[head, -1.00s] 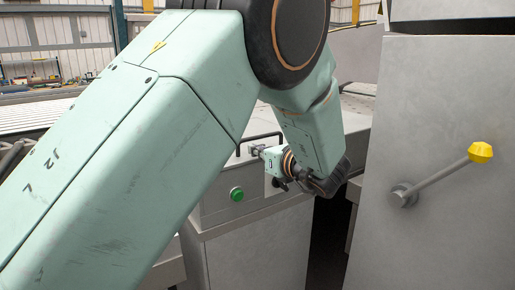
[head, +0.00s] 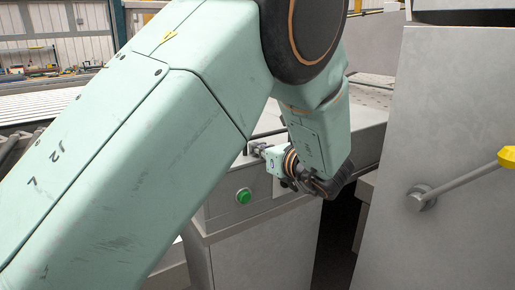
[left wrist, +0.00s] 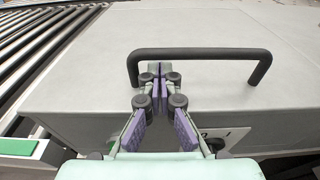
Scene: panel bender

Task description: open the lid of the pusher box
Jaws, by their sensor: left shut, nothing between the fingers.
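The pusher box is a grey metal box; its flat lid (left wrist: 210,90) fills much of the left wrist view and looks closed. A black bar handle (left wrist: 205,53) stands up from the lid. My left gripper (left wrist: 158,72) is shut and empty, its fingertips just below the bar in the picture, near the handle's left post. I cannot tell whether they touch it. In the head view my left gripper (head: 253,149) is small, at the box front (head: 225,200), and my arm hides much of the lid. My right gripper is not in view.
A green button (head: 243,196) sits on the box front. A grey cabinet (head: 450,120) with a lever (head: 455,186) and yellow knob (head: 508,157) stands at the right. A roller conveyor (left wrist: 45,40) runs along the lid's left side.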

